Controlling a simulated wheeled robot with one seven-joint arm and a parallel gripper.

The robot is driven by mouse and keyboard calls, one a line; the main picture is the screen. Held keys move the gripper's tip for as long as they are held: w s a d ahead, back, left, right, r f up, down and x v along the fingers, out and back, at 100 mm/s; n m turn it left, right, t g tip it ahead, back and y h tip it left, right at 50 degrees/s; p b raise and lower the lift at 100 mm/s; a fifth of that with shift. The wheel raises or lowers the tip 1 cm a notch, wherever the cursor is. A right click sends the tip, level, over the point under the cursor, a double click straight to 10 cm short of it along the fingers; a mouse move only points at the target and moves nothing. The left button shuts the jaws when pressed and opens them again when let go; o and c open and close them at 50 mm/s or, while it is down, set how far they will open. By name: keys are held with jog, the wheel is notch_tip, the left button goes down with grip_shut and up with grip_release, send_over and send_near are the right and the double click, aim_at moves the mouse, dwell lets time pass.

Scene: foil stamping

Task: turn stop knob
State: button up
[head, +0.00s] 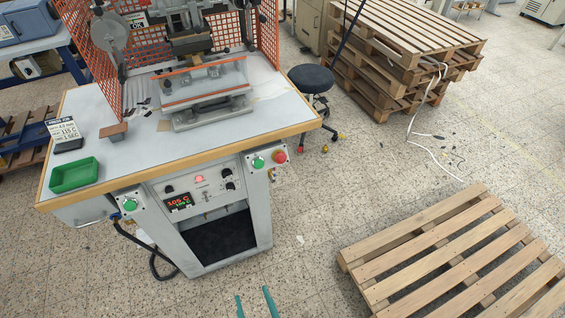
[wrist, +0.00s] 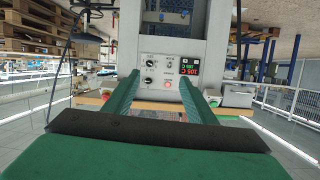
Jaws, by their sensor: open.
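The stop knob appears to be the red knob (head: 280,157) on the right corner box of the stamping machine's front, beside a green button (head: 258,162). In the wrist view, which is turned upside down, a small reddish knob (wrist: 107,95) shows at the left, partly behind a finger. My gripper (head: 254,299) shows only as two teal fingertips at the bottom of the head view. My gripper (wrist: 161,75) is open and empty in the wrist view, facing the control panel (wrist: 170,68) from a distance. It touches nothing.
A second green button (head: 130,204) sits on the left corner box. A green tray (head: 74,175) lies on the worktop. A wooden pallet (head: 460,262) lies on the floor at right. A stool (head: 312,80) stands beside the table. Floor before the machine is clear.

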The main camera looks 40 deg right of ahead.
jog(key=w+d+m, duration=0.1)
jog(key=w+d, duration=0.4)
jog(key=w, duration=0.1)
jog(key=n+t, duration=0.2)
jog(key=t, duration=0.1)
send_near(282, 161)
jog(key=shift+h, duration=0.3)
jog(key=x, duration=0.7)
jog(key=shift+w, duration=0.15)
jog(key=shift+w+f, duration=0.1)
jog(key=shift+w, duration=0.6)
jog(key=shift+c, duration=0.2)
